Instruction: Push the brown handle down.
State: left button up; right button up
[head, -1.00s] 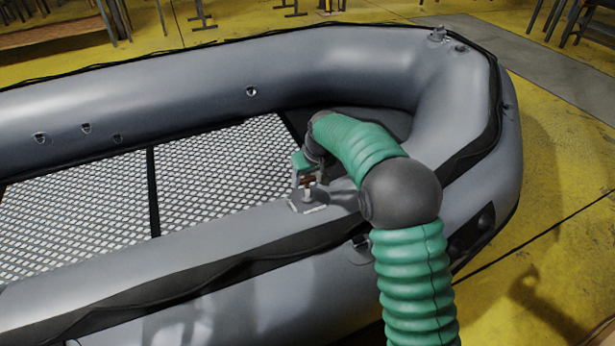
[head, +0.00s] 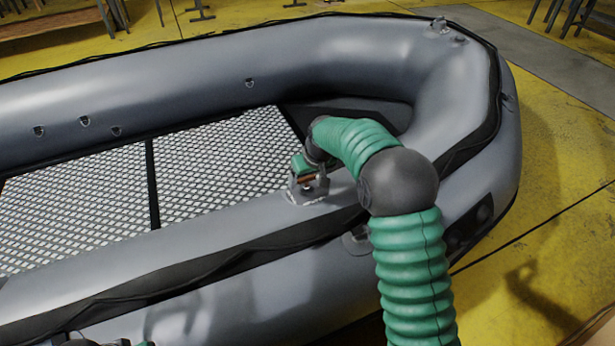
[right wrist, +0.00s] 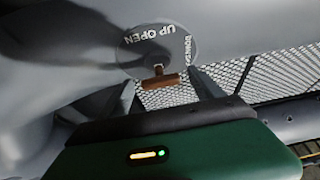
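The brown handle (right wrist: 160,81) is a short T-shaped bar on a round grey plate (right wrist: 135,62) marked "UP OPEN"; a second word on the plate is partly hard to read. The plate is on the boat's near tube. In the right wrist view my right gripper (right wrist: 166,88) is open, with one finger on each side of the handle and visible gaps between. In the head view the right gripper (head: 308,178) is at the plate, and the handle (head: 306,179) is a small brown patch, partly hidden. Only a sliver of my left arm shows at the bottom left edge; its fingers are not visible.
The grey inflatable boat (head: 220,245) fills most of the head view, with a diamond-mesh floor (head: 215,170). Yellow floor (head: 565,150) is clear on the right. Benches or table legs (head: 110,12) stand at the back.

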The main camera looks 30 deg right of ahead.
jog(key=p+v, duration=0.7)
jog(key=v, duration=0.9)
jog(key=shift+s+r+p, duration=0.2)
jog(key=shift+r+p, duration=0.15)
